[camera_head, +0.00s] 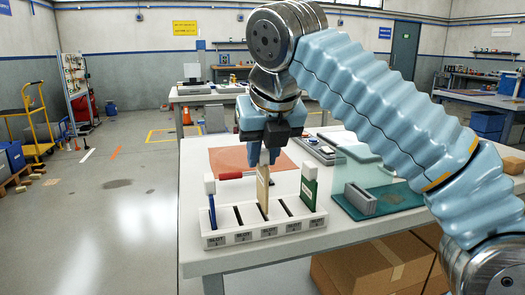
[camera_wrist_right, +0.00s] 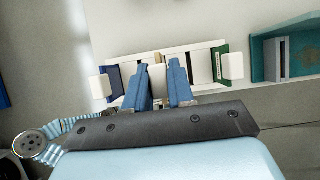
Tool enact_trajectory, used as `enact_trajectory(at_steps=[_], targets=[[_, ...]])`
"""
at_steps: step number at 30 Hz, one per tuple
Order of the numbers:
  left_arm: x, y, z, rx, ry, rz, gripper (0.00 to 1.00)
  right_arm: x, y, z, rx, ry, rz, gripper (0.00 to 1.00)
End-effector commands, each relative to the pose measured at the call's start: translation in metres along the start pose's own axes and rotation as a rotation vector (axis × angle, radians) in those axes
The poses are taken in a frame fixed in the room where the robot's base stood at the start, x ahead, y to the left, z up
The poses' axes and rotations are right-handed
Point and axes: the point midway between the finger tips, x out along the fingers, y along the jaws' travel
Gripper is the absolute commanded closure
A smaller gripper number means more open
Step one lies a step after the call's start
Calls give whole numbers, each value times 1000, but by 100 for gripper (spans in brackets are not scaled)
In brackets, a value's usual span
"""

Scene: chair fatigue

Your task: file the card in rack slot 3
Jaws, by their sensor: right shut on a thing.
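A white rack (camera_head: 262,230) with several labelled slots stands on the table; it also shows in the wrist view (camera_wrist_right: 203,57). My right gripper (camera_head: 264,157) is over the middle of the rack, shut on an upright beige card (camera_head: 263,186). The card's lower edge is at the middle slot, which counts as the third from the left. I cannot tell how deep it sits there. In the right wrist view the blue fingers (camera_wrist_right: 160,88) flank the card and hide part of the rack. My left gripper is not in view.
A blue card (camera_head: 212,208) with a white top stands in the leftmost slot and a green card (camera_head: 309,190) in the rightmost. A red-handled tool (camera_head: 230,175) lies behind the rack. A teal tray (camera_head: 385,203) with a grey block (camera_head: 360,199) is to the right.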

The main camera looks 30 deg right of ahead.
Motion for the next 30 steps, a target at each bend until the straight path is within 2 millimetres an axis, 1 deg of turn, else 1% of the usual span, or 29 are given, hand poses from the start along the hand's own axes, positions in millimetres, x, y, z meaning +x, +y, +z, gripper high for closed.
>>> enact_trajectory(at_steps=[6,13,30], targets=[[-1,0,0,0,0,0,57,0,0,0,0,0,0,100],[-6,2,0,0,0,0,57,-1,0,0,0,0,0,100],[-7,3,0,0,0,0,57,-1,0,0,0,0,0,100]])
